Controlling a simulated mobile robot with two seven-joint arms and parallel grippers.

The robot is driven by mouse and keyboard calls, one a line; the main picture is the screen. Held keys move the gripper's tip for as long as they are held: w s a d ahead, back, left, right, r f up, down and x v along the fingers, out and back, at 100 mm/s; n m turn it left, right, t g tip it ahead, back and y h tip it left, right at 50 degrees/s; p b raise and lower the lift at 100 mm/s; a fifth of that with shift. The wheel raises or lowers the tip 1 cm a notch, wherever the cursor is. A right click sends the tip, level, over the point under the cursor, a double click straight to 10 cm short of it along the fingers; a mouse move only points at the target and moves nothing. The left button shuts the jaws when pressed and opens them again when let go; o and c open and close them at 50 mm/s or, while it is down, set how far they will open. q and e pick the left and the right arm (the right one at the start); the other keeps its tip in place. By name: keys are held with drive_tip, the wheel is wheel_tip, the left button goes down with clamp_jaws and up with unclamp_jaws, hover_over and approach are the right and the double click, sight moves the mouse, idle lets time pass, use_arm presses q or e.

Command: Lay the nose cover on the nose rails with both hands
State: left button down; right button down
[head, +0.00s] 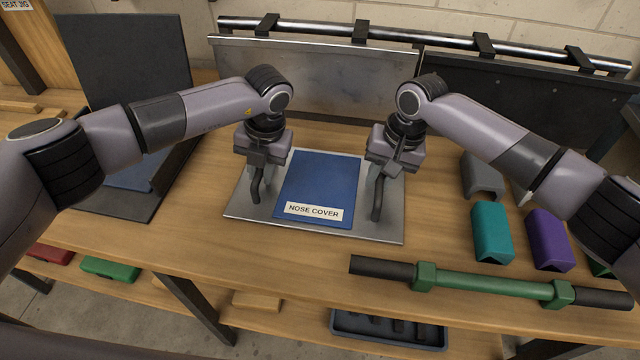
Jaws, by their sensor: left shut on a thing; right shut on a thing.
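The nose cover (322,182) is a flat blue panel with a white label reading "NOSE COVER", on a bare silver metal sheet (300,231) over the wooden bench. The fingertips' exact hold is hard to make out. I cannot tell whether the cover is resting or slightly lifted. No part is clearly recognisable as the nose rails.
A shiny tube with black clamps (360,30) runs along the back, above an upright metal panel (315,80). A dark angled stand (130,60) is at left. A green bar with black ends (490,283) lies front right, near teal (492,232) and purple (548,240) blocks.

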use_arm(q)
drive_tip(key=shift+r, duration=0.25)
use_arm(e)
drive_tip(key=shift+r, duration=0.25)
